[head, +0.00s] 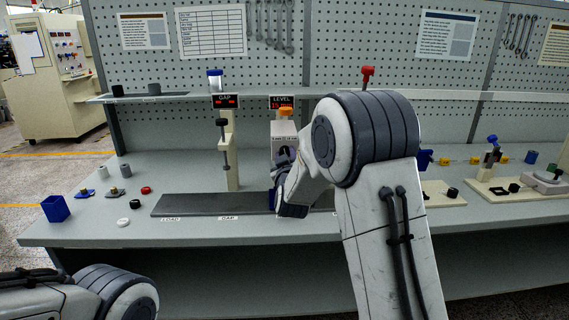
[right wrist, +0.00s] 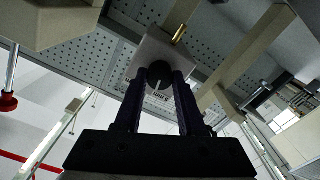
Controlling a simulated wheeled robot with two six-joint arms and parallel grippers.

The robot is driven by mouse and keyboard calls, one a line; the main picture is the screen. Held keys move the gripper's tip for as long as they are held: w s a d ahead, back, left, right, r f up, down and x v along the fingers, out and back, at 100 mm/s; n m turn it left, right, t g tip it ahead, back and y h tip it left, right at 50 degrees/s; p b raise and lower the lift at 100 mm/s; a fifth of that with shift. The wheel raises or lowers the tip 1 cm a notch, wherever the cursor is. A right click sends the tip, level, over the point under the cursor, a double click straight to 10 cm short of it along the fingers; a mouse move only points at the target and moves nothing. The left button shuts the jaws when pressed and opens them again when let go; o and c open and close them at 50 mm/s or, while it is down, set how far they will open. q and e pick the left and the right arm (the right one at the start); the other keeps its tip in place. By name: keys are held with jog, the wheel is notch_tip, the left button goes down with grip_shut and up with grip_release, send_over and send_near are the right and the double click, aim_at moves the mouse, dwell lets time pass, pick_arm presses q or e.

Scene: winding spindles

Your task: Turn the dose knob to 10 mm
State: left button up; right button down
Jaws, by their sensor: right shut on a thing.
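The dose knob (right wrist: 160,74) is a round dark knob with a pale pointer line, on the front of a light housing in the right wrist view. My right gripper (right wrist: 161,80) is shut on the knob, one dark finger on each side. My left gripper is out of view; only part of that arm shows at lower left.
The GAP station (head: 226,140) stands just left of the LEVEL station. A dark grey mat (head: 190,204) lies in front. A blue bin (head: 55,208) and several small parts are on the bench's left. More fixtures (head: 500,190) stand at right.

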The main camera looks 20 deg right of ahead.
jog(key=shift+m+b, duration=3.9)
jog(key=shift+m, duration=0.4)
jog(key=c, duration=0.5)
grip_release()
jog(key=shift+s, duration=0.1)
jog(key=v, duration=1)
jog(key=shift+b, duration=0.4)
